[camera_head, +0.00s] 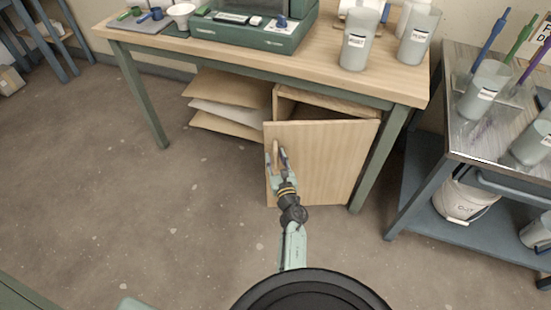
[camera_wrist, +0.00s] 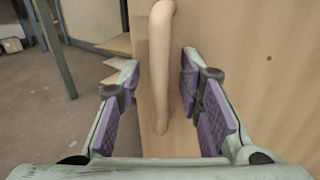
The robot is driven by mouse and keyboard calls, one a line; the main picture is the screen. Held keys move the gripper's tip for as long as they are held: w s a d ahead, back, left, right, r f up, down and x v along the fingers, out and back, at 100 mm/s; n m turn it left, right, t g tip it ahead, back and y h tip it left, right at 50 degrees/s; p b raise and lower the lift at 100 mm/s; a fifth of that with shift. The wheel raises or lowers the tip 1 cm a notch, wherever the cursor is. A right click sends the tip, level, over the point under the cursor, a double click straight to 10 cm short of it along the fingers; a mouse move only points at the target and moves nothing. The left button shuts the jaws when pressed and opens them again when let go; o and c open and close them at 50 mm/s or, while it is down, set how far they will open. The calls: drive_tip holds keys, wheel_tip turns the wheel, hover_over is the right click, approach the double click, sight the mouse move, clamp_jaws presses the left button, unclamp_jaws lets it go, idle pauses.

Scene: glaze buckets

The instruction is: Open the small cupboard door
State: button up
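The small cupboard door (camera_head: 325,160) is a pale wooden panel below the workbench. It stands ajar, with a dark gap between its top edge and the cupboard body (camera_head: 325,98). A light wooden bar handle (camera_wrist: 160,70) stands upright near the door's left edge; it also shows in the head view (camera_head: 275,152). My gripper (camera_wrist: 161,62) is open, with one purple-padded finger on each side of the handle. Gaps show between the pads and the handle in the wrist view. The cupboard's inside is mostly hidden by the door.
The wooden workbench (camera_head: 150,38) above carries a green machine (camera_head: 260,30) and grey labelled cups (camera_head: 358,42).

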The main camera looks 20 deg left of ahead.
drive_tip(key=shift+w+a, duration=0.1)
drive_tip(key=shift+w, duration=0.05)
drive_tip(key=shift+c, duration=0.3)
clamp_jaws()
idle(0.6)
